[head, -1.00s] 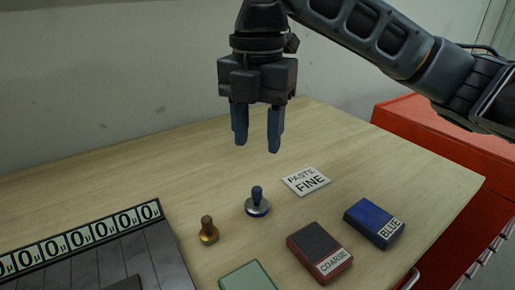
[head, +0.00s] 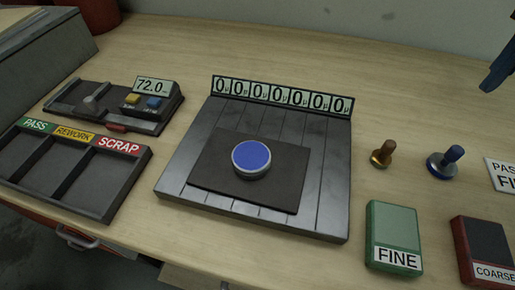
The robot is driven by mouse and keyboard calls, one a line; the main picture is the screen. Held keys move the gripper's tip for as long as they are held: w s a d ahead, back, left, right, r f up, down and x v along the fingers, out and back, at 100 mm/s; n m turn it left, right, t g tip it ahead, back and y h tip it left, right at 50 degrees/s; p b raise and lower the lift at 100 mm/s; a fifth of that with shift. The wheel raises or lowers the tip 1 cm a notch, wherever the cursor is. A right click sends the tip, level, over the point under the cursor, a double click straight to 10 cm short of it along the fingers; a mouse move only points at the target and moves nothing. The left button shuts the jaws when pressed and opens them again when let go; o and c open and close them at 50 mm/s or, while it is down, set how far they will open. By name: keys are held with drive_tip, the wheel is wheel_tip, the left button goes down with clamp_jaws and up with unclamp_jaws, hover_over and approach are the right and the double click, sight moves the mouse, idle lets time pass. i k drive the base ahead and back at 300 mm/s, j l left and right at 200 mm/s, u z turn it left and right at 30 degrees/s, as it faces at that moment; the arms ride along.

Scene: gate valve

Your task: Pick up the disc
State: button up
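A round disc (head: 252,157) with a blue top and a silver rim lies on a dark square mat (head: 215,175) in the middle of a grey plate (head: 330,190). The disc stands clear with nothing touching its sides. Only part of one blue finger of my gripper (head: 497,72) shows at the upper right edge, far from the disc. The rest of my gripper is out of view, so its opening does not show now.
A row of digit displays (head: 282,97) edges the plate's back. A PASS/REWORK/SCRAP tray (head: 97,180) and a gauge device (head: 115,108) stand left. A brass knob (head: 383,153), a blue-handled knob (head: 446,162), a green FINE block (head: 393,235) and a red COARSE block (head: 482,250) stand right.

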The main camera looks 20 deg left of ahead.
sight(251, 160)
drive_tip(key=j+u, duration=0.25)
drive_tip(key=j, duration=0.45)
drive_tip(key=i+j+u, duration=0.1)
drive_tip(key=j+u, duration=0.15)
drive_tip(key=j, duration=0.45)
